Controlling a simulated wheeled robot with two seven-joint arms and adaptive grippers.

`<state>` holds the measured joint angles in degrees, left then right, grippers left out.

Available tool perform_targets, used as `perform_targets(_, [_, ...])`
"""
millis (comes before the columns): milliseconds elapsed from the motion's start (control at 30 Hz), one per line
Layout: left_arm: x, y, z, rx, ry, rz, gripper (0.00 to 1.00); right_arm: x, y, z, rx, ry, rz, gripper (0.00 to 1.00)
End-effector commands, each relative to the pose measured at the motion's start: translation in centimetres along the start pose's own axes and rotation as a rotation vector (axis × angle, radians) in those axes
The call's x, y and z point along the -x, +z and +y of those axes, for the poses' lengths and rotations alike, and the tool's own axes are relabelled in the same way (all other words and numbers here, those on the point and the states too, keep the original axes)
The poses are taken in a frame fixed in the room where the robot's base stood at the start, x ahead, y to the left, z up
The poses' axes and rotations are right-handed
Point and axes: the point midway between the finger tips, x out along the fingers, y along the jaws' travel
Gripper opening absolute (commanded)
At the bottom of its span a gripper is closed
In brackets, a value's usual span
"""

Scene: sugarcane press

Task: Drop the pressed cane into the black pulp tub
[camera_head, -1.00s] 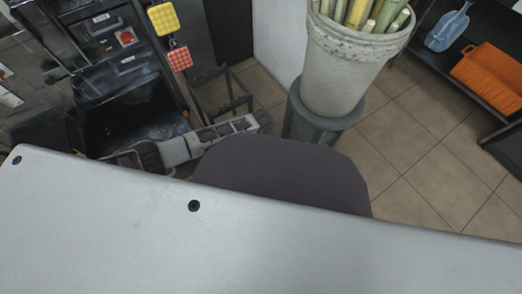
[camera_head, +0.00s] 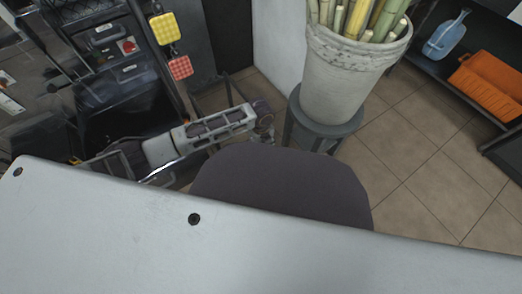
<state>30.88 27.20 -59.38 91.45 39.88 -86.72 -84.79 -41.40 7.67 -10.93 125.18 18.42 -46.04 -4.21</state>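My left arm reaches in from the left, and its gripper (camera_head: 266,130) is at the arm's far end, low beside the stool and above the floor. Its fingers are small and dark here, and I cannot tell whether they are open or shut. I cannot make out any pressed cane at them. No black pulp tub can be clearly identified. The cane press (camera_head: 120,75), a dark machine with a red switch, stands at the upper left, behind my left arm. My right gripper is not in view.
A whitish bucket (camera_head: 345,85) of cane stalks (camera_head: 360,18) stands on a grey round stool (camera_head: 327,128). A shelf at the right holds an orange tray (camera_head: 488,82) and a blue jug (camera_head: 446,36). Yellow (camera_head: 165,28) and red (camera_head: 180,68) checked pads hang by the machine. Tiled floor (camera_head: 425,185) is clear at right.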

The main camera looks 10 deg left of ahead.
Motion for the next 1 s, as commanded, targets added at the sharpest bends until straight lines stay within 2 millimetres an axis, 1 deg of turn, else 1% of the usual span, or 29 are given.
perform_targets(100, [0.84, -0.02, 0.0, 0.0, -0.001, 0.0, 0.63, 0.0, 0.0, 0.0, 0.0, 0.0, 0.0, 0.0])
perform_targets(233, [1.23, -0.07, 0.02, 0.0, 0.0, 0.001, 0.63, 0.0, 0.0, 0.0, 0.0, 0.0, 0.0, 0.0])
perform_targets(1000, [1.23, -0.07, 0.02, 0.0, 0.0, 0.001, 0.63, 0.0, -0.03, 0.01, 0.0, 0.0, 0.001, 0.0])
